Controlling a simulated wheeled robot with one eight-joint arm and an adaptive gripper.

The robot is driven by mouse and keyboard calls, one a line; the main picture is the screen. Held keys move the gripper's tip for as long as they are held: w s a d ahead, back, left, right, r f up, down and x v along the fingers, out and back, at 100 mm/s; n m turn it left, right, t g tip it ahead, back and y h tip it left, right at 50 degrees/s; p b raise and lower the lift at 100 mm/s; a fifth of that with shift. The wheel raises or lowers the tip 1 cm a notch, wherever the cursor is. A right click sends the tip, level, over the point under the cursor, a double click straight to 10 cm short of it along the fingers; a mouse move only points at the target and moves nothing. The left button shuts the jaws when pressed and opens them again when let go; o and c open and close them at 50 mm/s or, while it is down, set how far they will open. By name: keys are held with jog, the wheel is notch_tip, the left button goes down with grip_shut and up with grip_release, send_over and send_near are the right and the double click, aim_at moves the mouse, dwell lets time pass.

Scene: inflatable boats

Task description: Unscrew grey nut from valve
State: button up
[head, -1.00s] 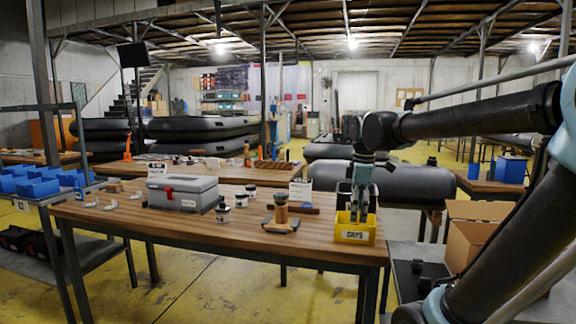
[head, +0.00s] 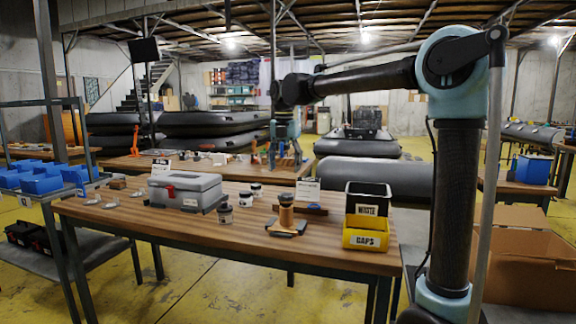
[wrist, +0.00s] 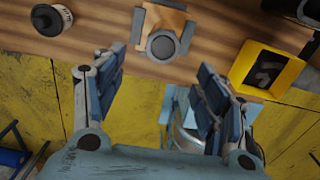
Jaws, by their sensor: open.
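The valve (head: 286,215) stands upright on the wooden table, with a brown cylindrical body on a flat base. In the wrist view I look down on it; a round grey nut (wrist: 162,45) shows at its top. My gripper (head: 285,165) hangs above the valve, pointing down. In the wrist view my gripper (wrist: 161,62) has its two fingers wide apart with nothing between them. The nut lies just beyond the fingertips, roughly centred between them, and I see no contact.
A yellow CAPS bin (head: 366,241) and a black WASTE bin (head: 368,207) stand at the table's right end. Small dark jars (head: 225,214) and a grey toolbox (head: 186,188) stand left of the valve. A white sign (head: 307,188) stands close behind it.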

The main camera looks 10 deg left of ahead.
aim_at(286, 194)
jog(key=shift+w+d+f, duration=0.1)
jog(key=shift+d+f, duration=0.05)
jog(key=shift+f, duration=2.25)
jog(key=shift+d+f, duration=0.1)
jog(key=shift+f, duration=2.3)
jog(key=c, duration=1.1)
jog(key=shift+c, duration=0.2)
jog(key=n, duration=0.5)
jog(key=shift+n, duration=0.3)
